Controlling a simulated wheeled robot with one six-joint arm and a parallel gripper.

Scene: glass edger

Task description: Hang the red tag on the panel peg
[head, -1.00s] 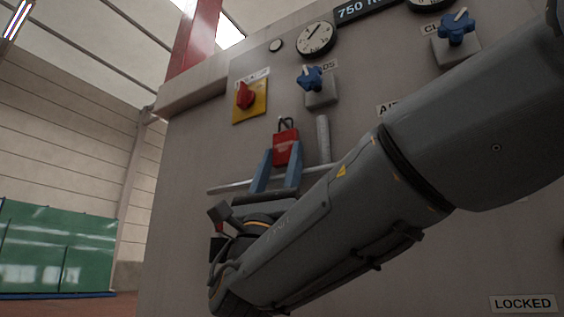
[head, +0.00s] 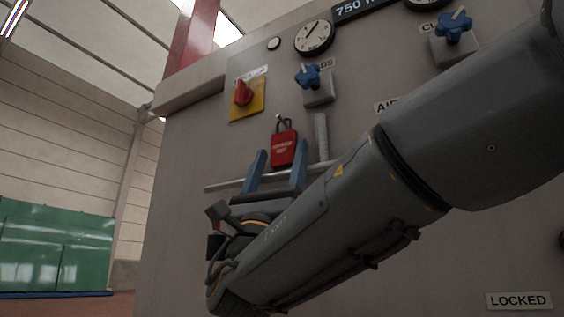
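The red tag (head: 283,150) is upright against the grey panel, with its dark loop at the top around or at a small peg (head: 279,117). It looks hung there, though I cannot see exactly how the loop sits on the peg. My gripper (head: 281,150) is below and in front of the tag. Its two blue fingers are spread, one on each side of the tag, with a gap on the left and a narrow one on the right. No other part of the gripper holds the tag.
A red rotary switch on a yellow plate (head: 252,107) and a blue valve knob (head: 308,76) are above the tag. A light horizontal bar (head: 222,186) and a vertical pipe (head: 321,135) are near the fingers. Open floor lies to the left.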

